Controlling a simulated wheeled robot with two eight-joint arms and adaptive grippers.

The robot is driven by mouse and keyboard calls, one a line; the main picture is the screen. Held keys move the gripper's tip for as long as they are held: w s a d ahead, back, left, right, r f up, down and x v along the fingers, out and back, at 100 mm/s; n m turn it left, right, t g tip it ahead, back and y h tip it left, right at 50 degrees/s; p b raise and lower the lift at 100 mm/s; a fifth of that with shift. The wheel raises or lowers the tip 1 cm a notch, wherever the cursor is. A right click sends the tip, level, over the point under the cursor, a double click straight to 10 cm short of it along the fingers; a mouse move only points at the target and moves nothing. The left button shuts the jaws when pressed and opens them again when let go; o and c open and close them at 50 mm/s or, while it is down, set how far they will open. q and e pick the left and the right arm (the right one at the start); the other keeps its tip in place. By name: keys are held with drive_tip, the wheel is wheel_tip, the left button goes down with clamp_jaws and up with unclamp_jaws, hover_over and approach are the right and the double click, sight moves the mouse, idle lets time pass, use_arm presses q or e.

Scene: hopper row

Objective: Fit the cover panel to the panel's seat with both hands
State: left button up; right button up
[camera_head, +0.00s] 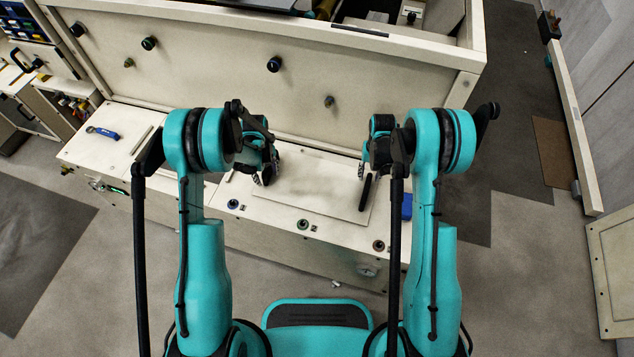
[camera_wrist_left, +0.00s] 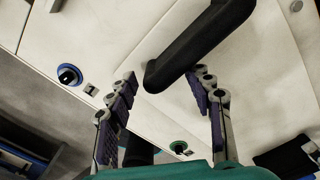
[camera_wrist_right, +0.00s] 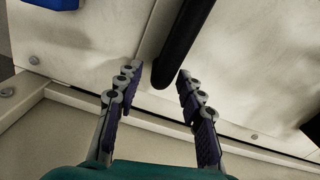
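The cover panel (camera_head: 312,187) is a flat off-white plate lying on the bench top, with a black bar handle near each end. My left gripper (camera_head: 264,172) is above its left end, open. In the left wrist view the left handle (camera_wrist_left: 197,42) reaches in between the spread fingers, untouched as far as I can see. My right gripper (camera_head: 362,170) is above the right end, open. The right handle (camera_head: 366,192) also shows in the right wrist view (camera_wrist_right: 182,40), its end between the two fingertips. I cannot make out the panel's seat with certainty.
The large off-white hopper wall (camera_head: 215,65) with several dark knobs rises behind the bench (camera_head: 85,152). A blue-handled tool (camera_head: 103,132) lies on the bench at left. A blue item (camera_head: 407,206) is beside the panel's right end. Knobs line the bench's front edge.

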use_arm(q)
drive_tip(key=c, duration=0.5)
use_arm(e)
drive_tip(key=c, duration=0.5)
use_arm(q)
clamp_jaws()
use_arm(e)
clamp_jaws()
use_arm(q)
drive_tip(key=shift+r, duration=0.1)
use_arm(e)
drive_tip(key=shift+r, duration=0.1)
